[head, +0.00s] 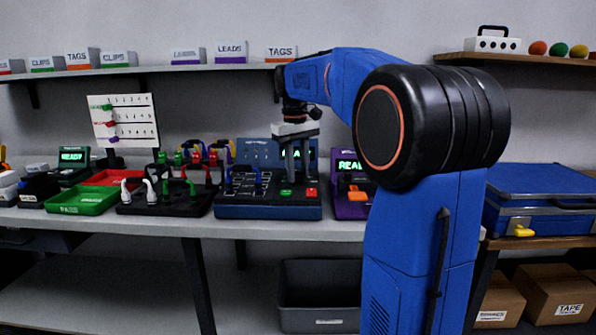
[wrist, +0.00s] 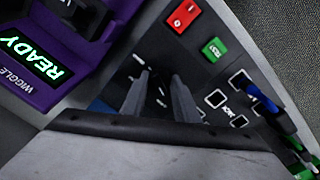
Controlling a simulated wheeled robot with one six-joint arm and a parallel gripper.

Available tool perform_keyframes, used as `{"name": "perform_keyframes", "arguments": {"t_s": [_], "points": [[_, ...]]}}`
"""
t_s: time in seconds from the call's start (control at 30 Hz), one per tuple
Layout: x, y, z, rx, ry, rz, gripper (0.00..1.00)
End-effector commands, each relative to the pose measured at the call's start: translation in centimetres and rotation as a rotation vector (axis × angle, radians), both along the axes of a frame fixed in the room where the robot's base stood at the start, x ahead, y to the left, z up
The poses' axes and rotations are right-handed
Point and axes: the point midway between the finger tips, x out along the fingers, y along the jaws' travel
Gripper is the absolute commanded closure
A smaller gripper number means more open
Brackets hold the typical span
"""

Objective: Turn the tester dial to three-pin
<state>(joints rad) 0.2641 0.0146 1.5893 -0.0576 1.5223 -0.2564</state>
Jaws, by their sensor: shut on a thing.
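The blue cable tester (head: 268,212) stands on the bench in the middle of the head view, with a green button and a red button on its front. Its dark top panel also shows in the wrist view (wrist: 222,72), with white outlined sockets. My gripper (head: 298,178) points down over the right part of the tester. In the wrist view my gripper (wrist: 160,76) has its two fingers down at the panel, around the dial's place among white marks. The fingers are shut on the dial, which they mostly hide. I cannot read the dial's setting.
A purple unit (head: 350,208) with a READY screen stands close on the tester's right. A black cable rack (head: 170,200) and a green tray (head: 82,201) are to the left. A blue case (head: 540,190) is at the far right. A shelf (head: 150,71) runs above.

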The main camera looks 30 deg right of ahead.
Motion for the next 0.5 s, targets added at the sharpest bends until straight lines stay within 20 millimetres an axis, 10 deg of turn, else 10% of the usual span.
{"name": "perform_keyframes", "arguments": {"t_s": [0.5], "points": [[0.08,0.01,-0.06,0.000,0.001,-0.333,0.95]]}}
